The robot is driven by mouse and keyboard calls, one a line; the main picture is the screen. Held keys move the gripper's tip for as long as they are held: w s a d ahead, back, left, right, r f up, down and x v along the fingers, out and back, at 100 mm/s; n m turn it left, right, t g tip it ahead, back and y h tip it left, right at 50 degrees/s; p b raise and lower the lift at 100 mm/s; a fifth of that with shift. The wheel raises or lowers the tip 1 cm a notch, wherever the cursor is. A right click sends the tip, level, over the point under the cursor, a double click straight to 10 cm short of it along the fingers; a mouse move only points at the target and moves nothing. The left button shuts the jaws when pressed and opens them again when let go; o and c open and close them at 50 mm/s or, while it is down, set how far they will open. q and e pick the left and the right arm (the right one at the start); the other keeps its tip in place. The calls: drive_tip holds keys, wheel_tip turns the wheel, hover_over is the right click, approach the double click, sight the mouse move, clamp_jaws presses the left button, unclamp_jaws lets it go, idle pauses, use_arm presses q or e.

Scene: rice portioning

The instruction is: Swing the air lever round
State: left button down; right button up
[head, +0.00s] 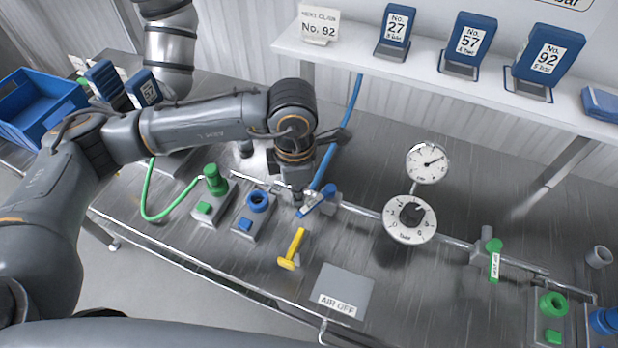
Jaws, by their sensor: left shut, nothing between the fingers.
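A blue-handled lever (318,200) sits on the metal pipe along the bench, below the end of a blue hose. My left gripper (300,207) points down just left of this lever, shut with nothing between its fingers. The fingertips are very close to the blue handle; I cannot tell whether they touch it. A yellow T-shaped handle (293,248) is in front of the gripper, beside a grey plate marked AIR OFF (344,291). A green lever with a white label (495,261) is on the pipe farther right. My right gripper is not in view.
A shelf (430,75) with numbered blue holders runs behind. A blue crate (38,105) is far left.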

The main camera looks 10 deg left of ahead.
sight(306, 210)
use_arm(q)
drive_tip(key=shift+s+d+f, duration=0.15)
drive_tip(key=shift+s+d, duration=0.05)
drive_tip(key=shift+s, duration=0.25)
drive_tip(key=shift+s+d+f, duration=0.15)
drive_tip(key=shift+s+d, duration=0.05)
drive_tip(key=shift+s, duration=0.2)
drive_tip(key=shift+s+d, duration=0.1)
drive_tip(key=shift+s+d+b, duration=0.4)
drive_tip(key=shift+s+d, duration=0.1)
drive_tip(key=shift+d, duration=0.1)
drive_tip(key=shift+w+a+r+p, duration=0.15)
drive_tip(key=shift+r+p, duration=0.3)
drive_tip(key=shift+r, duration=0.8)
drive_tip(key=shift+w+a+r+p, duration=0.1)
drive_tip(key=shift+a+r+p, duration=0.3)
drive_tip(key=shift+r, duration=0.8)
drive_tip(key=shift+w+a+r+p, duration=0.1)
drive_tip(key=shift+r+p, duration=0.45)
drive_tip(key=shift+r, duration=0.7)
